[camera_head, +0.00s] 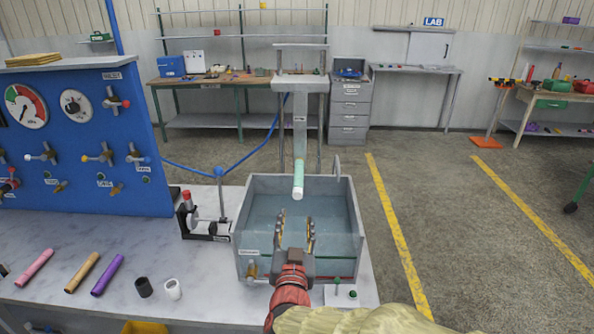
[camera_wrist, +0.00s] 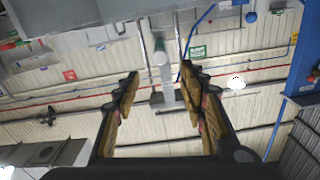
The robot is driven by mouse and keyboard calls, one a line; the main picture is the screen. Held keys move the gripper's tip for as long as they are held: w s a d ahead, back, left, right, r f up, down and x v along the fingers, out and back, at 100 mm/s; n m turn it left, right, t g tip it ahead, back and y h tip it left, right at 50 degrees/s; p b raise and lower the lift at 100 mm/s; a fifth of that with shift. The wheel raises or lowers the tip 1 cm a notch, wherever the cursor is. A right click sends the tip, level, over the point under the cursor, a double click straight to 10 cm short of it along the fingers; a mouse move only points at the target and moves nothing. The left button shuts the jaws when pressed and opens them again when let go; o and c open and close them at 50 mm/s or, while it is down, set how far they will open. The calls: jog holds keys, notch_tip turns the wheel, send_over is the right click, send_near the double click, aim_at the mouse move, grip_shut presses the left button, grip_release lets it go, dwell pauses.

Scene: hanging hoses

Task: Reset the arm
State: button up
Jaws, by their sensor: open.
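My gripper (camera_head: 296,232) is open, with nothing between its fingers. In the head view it stands over the front part of a grey water tank (camera_head: 348,268), fingers pointing up and away. A pale green hose (camera_head: 298,178) hangs from a grey stand behind the tank, its lower end above and beyond my fingertips and apart from them. In the wrist view the open fingers (camera_wrist: 160,90) frame the hose (camera_wrist: 161,55) and its stand against the wall and ceiling.
Pink (camera_head: 34,267), orange (camera_head: 82,272) and purple (camera_head: 107,275) hoses lie on the bench at left, near black (camera_head: 144,287) and white (camera_head: 173,289) rings. A clamp fixture (camera_head: 204,215) stands left of the tank. A blue gauge panel (camera_head: 85,150) rises behind.

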jog(key=s+a+f+n+g+y, duration=0.35)
jog(key=a+f+g, duration=0.2)
jog(key=f, duration=0.45)
jog(key=s+f+n+g+y, duration=0.1)
jog(key=s+f+g, duration=0.15)
jog(key=s, duration=0.35)
jog(key=s+f+n+g+y, duration=0.1)
jog(key=s+g, duration=0.2)
jog(key=s, duration=0.2)
jog(key=s+d+r+g+h, duration=0.2)
jog(key=s+d, duration=0.5)
jog(key=d, duration=0.1)
jog(key=s+d+r+g+h, duration=0.1)
jog(key=s+d+r+g, duration=0.15)
jog(key=s+d, duration=0.45)
jog(key=s+d+r+m+t+h, duration=0.1)
jog(key=d+r+m+t+h, duration=0.1)
jog(key=d+r, duration=0.5)
jog(key=d+m+t, duration=0.1)
jog(key=d, duration=0.2)
jog(key=shift+d, duration=0.15)
